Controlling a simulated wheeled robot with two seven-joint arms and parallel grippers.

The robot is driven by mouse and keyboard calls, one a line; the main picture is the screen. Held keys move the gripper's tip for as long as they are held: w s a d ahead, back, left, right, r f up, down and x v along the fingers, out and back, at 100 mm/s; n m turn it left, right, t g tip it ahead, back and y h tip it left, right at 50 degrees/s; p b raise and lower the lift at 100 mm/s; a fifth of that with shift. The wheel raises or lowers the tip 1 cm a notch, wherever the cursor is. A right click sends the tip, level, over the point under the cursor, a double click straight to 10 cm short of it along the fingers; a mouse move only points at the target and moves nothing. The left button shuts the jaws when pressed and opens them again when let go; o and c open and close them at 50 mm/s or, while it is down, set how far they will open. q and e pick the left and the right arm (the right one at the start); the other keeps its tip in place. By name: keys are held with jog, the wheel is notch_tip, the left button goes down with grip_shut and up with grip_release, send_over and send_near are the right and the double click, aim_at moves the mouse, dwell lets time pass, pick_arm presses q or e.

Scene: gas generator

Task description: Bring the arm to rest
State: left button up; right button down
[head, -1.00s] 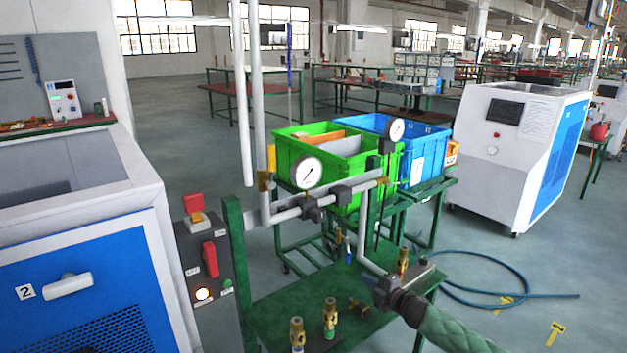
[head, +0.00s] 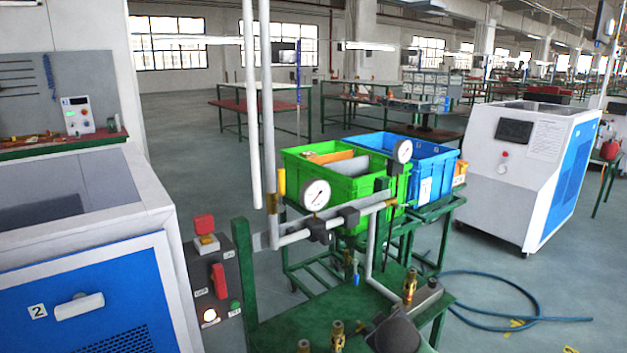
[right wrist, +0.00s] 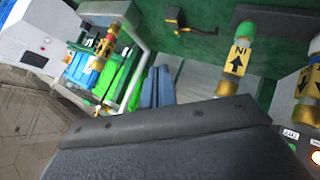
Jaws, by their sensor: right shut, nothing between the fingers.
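My right gripper (right wrist: 157,88) shows in the right wrist view as two blue-grey fingers, close together and empty, beyond its dark body. In the head view a dark part, likely of my right arm (head: 395,335), shows at the bottom edge, in front of the green stand (head: 290,328); its fingertips cannot be made out there. Brass fittings (head: 338,335) stand on this stand, close to the left of the dark part. In the right wrist view a brass fitting with a yellow arrow tag (right wrist: 238,62) is right of the fingers. My left gripper is not in view.
Pipes with two gauges (head: 315,194) rise above the stand. A switch panel (head: 212,270) is at its left. Green (head: 350,187) and blue (head: 432,160) bins stand behind. A white cabinet (head: 530,170) is at right. A blue hose (head: 480,318) lies on the floor.

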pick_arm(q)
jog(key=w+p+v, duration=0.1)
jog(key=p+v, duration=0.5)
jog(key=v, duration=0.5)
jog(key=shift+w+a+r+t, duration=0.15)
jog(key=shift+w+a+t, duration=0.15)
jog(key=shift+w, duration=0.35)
pick_arm(e)
jog(key=s+a+f+m+g+y, duration=0.1)
jog(key=s+f, duration=0.3)
jog(key=s, duration=0.9)
jog(key=s+a+f+m+g+y, duration=0.1)
jog(key=s+f+g, duration=0.3)
jog(key=s, duration=1)
jog(key=s+a+f+m+g, duration=0.2)
jog(key=s+f, duration=0.3)
jog(key=s, duration=0.9)
jog(key=shift+s+m+g+y, duration=0.15)
jog(key=shift+m+g+y, duration=0.25)
jog(key=shift+m+g, duration=0.1)
